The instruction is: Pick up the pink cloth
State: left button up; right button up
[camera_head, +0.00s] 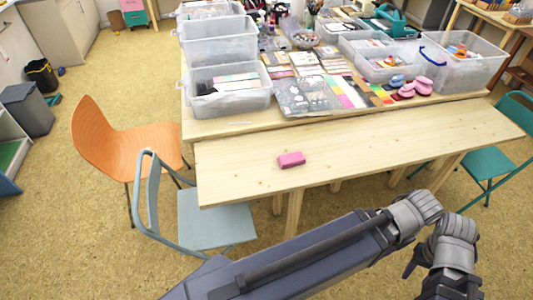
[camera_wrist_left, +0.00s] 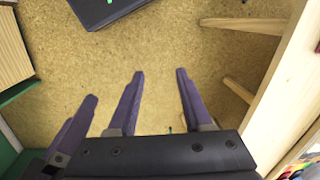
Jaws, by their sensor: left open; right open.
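The pink cloth (camera_head: 291,160) looks like a small, thick pink block. The pink cloth is not in that view.
A grey-blue chair (camera_head: 205,225) stands at the bench's left front, an orange chair (camera_head: 115,145) behind it. Clear bins (camera_head: 230,95), cards and pink stamps (camera_head: 424,85) fill the table behind. The bench top around the pink cloth is clear. Wooden legs (camera_wrist_left: 240,90) show in the left wrist view.

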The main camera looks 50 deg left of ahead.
aim_at(291, 159)
jog(key=i+u, duration=0.3)
jog(key=u, duration=0.2)
jog(key=i+l+u, duration=0.2)
jog(key=u, duration=0.3)
jog(key=i+l+u, duration=0.3)
jog(key=u, duration=0.2)
jog(key=i, duration=0.05)
